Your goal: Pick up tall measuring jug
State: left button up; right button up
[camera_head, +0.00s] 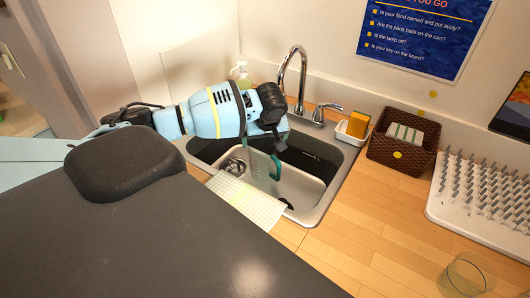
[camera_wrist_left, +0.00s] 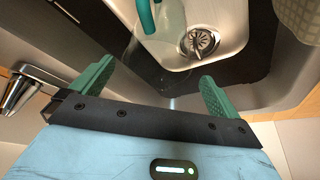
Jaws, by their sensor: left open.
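The tall measuring jug is clear with a teal handle. In the head view it (camera_head: 262,165) stands in the sink, partly hidden by my left gripper. In the left wrist view its teal handle (camera_wrist_left: 146,17) shows at the top, and its clear body is faint between and beyond my fingers. My left gripper (camera_wrist_left: 155,88) is open, its two green fingers spread apart with nothing held. In the head view my left gripper (camera_head: 264,142) hangs over the sink, just above the jug. Whether a finger touches the jug cannot be told. My right gripper is out of view.
The steel sink (camera_head: 322,205) has a faucet (camera_head: 301,70) behind it and a drain (camera_wrist_left: 199,41). A checked cloth (camera_head: 245,200) lies at its front edge. A sponge holder (camera_head: 352,132), a wicker basket (camera_head: 405,152), a drying rack (camera_head: 480,215) and a clear glass (camera_head: 466,275) stand to the right.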

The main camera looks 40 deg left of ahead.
aim_at(264, 146)
pick_arm(q)
jog(key=x, duration=0.6)
jog(key=shift+w+r+b, duration=0.1)
jog(key=shift+w+b, duration=0.1)
jog(key=shift+b, duration=0.1)
jog(key=c, duration=1)
